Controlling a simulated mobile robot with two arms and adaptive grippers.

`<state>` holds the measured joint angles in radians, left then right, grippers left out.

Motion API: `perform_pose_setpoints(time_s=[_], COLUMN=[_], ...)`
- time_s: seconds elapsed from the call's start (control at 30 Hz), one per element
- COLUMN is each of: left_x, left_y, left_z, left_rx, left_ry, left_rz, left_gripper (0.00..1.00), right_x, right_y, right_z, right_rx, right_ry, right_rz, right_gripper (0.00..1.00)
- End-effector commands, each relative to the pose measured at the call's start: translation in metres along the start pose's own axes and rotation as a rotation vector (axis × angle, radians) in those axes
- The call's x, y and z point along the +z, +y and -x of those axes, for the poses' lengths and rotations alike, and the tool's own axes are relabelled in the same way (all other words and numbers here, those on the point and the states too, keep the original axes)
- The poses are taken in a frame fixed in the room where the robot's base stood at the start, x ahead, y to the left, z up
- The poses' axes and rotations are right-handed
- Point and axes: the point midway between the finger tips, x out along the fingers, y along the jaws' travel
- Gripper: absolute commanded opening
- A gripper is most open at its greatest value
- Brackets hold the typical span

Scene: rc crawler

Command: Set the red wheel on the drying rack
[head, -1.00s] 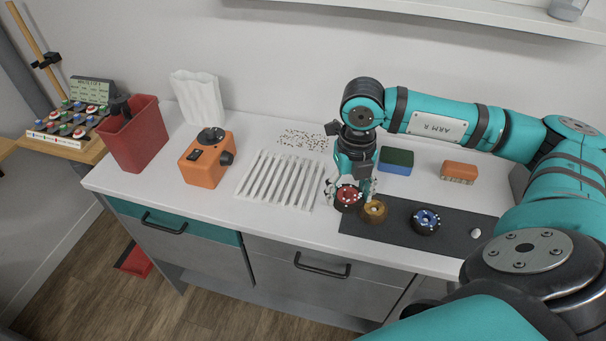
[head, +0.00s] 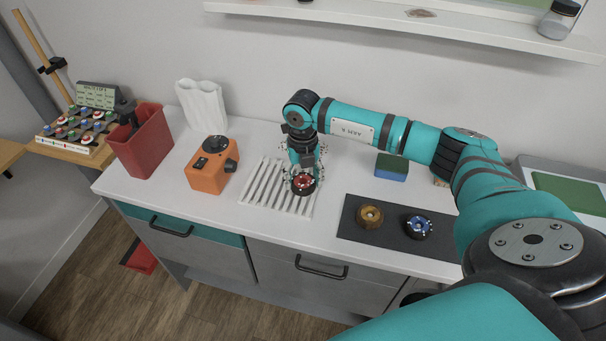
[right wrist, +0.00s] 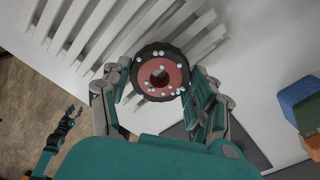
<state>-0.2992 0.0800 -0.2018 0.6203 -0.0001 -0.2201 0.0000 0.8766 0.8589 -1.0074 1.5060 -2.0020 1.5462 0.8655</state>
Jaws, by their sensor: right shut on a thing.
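The red wheel (head: 303,185), with a black tyre and light studs, is between the fingers of my right gripper (head: 303,177). The right wrist view shows the wheel's red face (right wrist: 177,73) with a finger on either side. The white slatted drying rack (head: 262,185) lies on the counter. The gripper and wheel are over its right part; I cannot tell whether the wheel touches the slats. The rack (right wrist: 92,22) also shows behind the wheel in the right wrist view. My left gripper (right wrist: 73,111) shows small and low at the left there, its finger opening unclear.
An orange device (head: 209,169) and red bin (head: 143,145) stand left. A green-and-blue block (head: 391,167) is behind the mat.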

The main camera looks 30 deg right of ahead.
Motion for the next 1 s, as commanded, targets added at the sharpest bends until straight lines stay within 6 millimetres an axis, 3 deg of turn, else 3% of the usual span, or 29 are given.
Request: perform_pose_setpoints(time_s=[0.33,0.37,0.53,0.8,1.0], left_x=[0.001,0.001,0.001,0.001,0.002], left_y=[0.000,0.000,-0.001,-0.001,-0.001], left_z=[-0.004,-0.004,-0.003,-0.002,-0.007], left_rx=[-0.001,-0.001,-0.001,-0.001,-0.001], left_ry=[-0.001,-0.001,-0.001,-0.001,-0.001], left_rz=[0.001,0.001,0.002,0.002,0.003], left_gripper=[0.40,0.40,0.40,0.40,0.40], right_x=[0.000,0.000,0.000,0.000,0.001], right_y=[0.000,0.000,0.000,0.000,0.000], right_z=[-0.005,-0.005,-0.004,-0.003,0.014], right_rx=[0.001,0.001,0.000,0.000,0.002], right_ry=[-0.001,-0.001,-0.001,-0.001,-0.005], right_rz=[0.000,0.000,0.000,0.000,0.000], right_gripper=[0.24,0.62,0.84,0.84,0.84])
